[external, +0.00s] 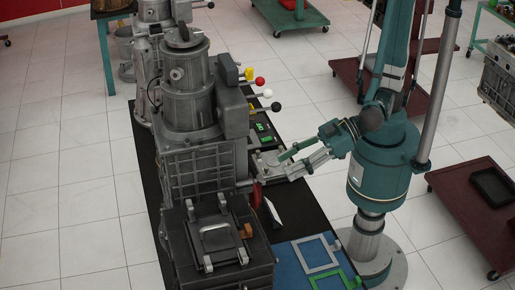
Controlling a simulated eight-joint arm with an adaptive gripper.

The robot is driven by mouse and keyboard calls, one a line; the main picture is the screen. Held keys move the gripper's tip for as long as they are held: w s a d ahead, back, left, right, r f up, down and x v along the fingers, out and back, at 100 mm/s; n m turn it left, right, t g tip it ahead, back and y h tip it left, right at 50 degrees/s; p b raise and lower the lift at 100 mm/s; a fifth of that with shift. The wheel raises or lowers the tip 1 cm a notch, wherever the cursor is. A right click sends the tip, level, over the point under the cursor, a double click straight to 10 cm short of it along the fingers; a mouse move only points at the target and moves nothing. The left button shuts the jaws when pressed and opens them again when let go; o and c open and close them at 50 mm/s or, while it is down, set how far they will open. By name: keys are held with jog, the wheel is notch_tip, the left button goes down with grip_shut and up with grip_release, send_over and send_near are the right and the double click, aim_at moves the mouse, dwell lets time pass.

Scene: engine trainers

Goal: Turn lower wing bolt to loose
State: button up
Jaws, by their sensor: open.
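The grey engine trainer (190,110) stands on a black bench, with a ribbed lower block and a tall cylinder. I cannot make out the lower wing bolt for certain; it is too small or hidden at this size. My gripper (287,165) reaches in from the right, low beside the trainer's right side. Its two fingers are apart, and I see nothing between them. I cannot tell whether a fingertip touches anything.
Levers with yellow, red (260,81), white and black knobs stick out above my gripper. A red wheel (257,195) and a dark box with a framed lid (215,240) are in front. A blue mat (292,270) holds grey and green frames. Carts stand right.

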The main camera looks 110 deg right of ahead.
aim_at(258, 179)
jog(key=shift+w, duration=0.1)
jog(key=b+x, duration=0.1)
jog(key=x, duration=0.6)
jog(key=shift+w, duration=0.15)
jog(key=shift+f, duration=0.15)
dwell(0.3)
jog(key=c, duration=0.9)
